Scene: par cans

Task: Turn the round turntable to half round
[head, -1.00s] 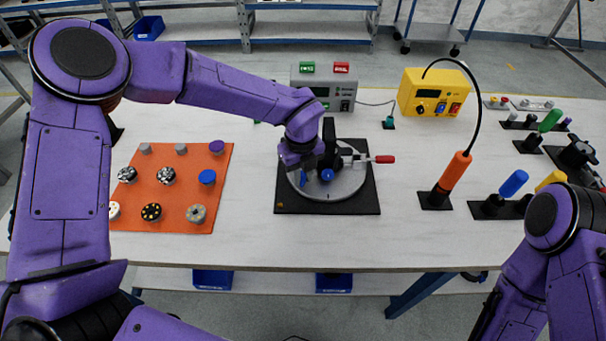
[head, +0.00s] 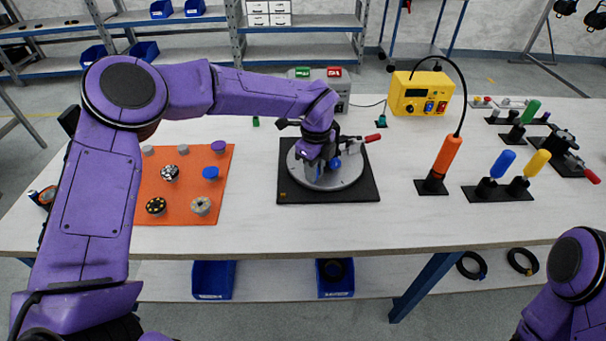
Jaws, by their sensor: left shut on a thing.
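The round turntable (head: 350,181) is a grey disc on a square black base plate (head: 367,194) in the middle of the table. A blue knob (head: 335,164) and a clamp with a red handle (head: 373,138) show on the disc; the handle points to the right and away. My left gripper (head: 314,170) is over the disc's left part, pointing down, and is shut on a part of the turntable. The held part is mostly hidden by the gripper. My right arm shows only at the lower right corner, and its gripper is out of view.
An orange mat (head: 185,204) with several small round parts lies at the left. A grey box with green and red buttons (head: 333,71) stands behind the turntable. A yellow station (head: 421,93), an orange-handled iron (head: 445,160) and blue and yellow handles (head: 502,163) stand at the right.

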